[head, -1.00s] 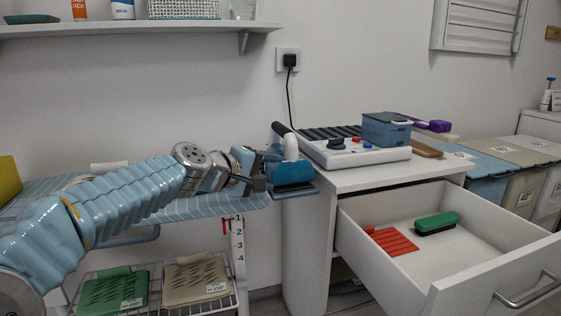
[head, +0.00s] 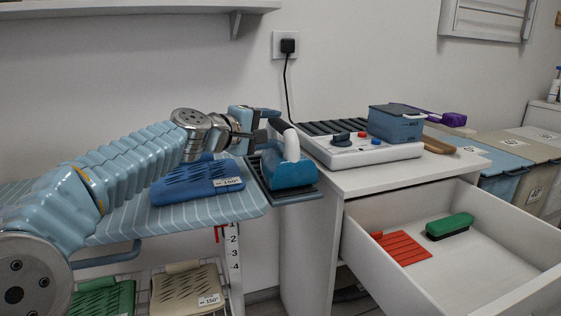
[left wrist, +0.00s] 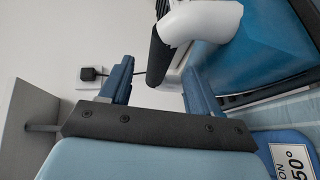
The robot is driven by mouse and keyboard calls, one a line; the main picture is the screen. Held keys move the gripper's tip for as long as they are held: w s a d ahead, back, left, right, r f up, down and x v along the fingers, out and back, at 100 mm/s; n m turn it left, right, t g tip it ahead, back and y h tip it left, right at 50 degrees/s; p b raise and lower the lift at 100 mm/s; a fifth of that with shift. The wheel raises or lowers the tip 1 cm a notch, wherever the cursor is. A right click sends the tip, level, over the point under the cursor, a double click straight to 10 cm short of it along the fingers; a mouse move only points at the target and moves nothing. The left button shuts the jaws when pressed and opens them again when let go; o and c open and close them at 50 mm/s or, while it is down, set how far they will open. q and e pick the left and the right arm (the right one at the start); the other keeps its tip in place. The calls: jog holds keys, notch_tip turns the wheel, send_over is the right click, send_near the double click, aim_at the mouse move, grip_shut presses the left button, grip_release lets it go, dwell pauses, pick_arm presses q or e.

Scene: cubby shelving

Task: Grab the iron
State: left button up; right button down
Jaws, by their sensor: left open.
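The iron (head: 290,173) has a blue body, a white neck and a dark handle. It sits on a dark rest (head: 290,197) at the right end of the striped ironing board (head: 205,212). My left gripper (head: 268,123) is open and empty, beside the upper left of the iron at handle height. In the left wrist view, the open fingers (left wrist: 158,86) show with the iron's dark handle (left wrist: 158,55) ahead between their lines and the blue body (left wrist: 262,55) at right. I cannot tell the remaining gap. My right gripper is not in view.
A folded blue cloth (head: 197,182) lies on the board under my arm. A white cabinet (head: 365,180) stands right of the iron, holding a control box (head: 365,150) and a blue bin (head: 396,123). Its drawer (head: 470,265) is open. A shelf (head: 130,15) is above.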

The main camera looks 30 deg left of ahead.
aim_at(278, 126)
pick_arm(q)
jog(key=x, duration=0.5)
jog(key=shift+d, duration=0.15)
grip_shut()
dwell(1.1)
jog(key=shift+r, duration=0.15)
